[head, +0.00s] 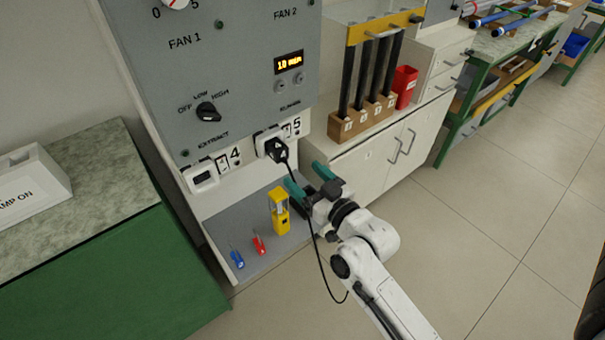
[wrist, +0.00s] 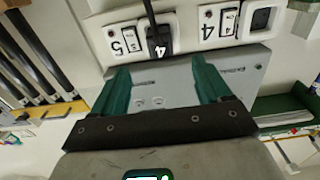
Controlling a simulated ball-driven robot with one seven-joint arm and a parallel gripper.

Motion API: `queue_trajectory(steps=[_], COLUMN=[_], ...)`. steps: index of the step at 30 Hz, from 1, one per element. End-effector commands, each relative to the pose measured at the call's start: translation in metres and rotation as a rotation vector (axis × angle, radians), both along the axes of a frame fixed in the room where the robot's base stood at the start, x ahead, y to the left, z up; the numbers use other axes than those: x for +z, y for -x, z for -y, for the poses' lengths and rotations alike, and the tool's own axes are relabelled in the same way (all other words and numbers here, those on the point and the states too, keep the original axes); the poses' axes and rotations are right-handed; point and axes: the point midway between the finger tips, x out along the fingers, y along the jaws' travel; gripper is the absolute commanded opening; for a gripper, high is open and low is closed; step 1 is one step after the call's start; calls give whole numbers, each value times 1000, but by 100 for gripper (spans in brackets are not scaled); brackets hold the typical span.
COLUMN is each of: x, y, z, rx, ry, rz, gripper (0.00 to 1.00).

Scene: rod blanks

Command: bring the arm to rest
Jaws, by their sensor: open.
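My arm reaches up from the lower right in the head view. My gripper (head: 308,178) is open and empty, with teal fingers apart, just below and right of the sockets. In the wrist view my gripper (wrist: 160,78) shows nothing between its fingertips. A black plug (head: 277,149) sits in the socket marked 5, and its cord hangs down past the gripper to near the floor. The socket marked 4 (head: 201,178) has no plug.
A grey shelf (head: 225,220) under the panel holds a yellow tool (head: 279,210), a red screwdriver (head: 259,243) and a blue one (head: 237,258). Black rods (head: 364,75) stand in a wooden block beside a red cup (head: 404,86). The floor at right is clear.

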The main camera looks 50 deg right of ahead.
Motion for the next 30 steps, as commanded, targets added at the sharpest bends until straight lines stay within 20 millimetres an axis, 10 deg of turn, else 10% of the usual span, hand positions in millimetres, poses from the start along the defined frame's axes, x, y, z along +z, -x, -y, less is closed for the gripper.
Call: queue_trajectory(steps=[19,30], x=[-4,-75], y=[-1,30], z=[-5,-82], rx=[17,217], ry=[-8,-121], rz=[-32,-602], gripper=[76,76])
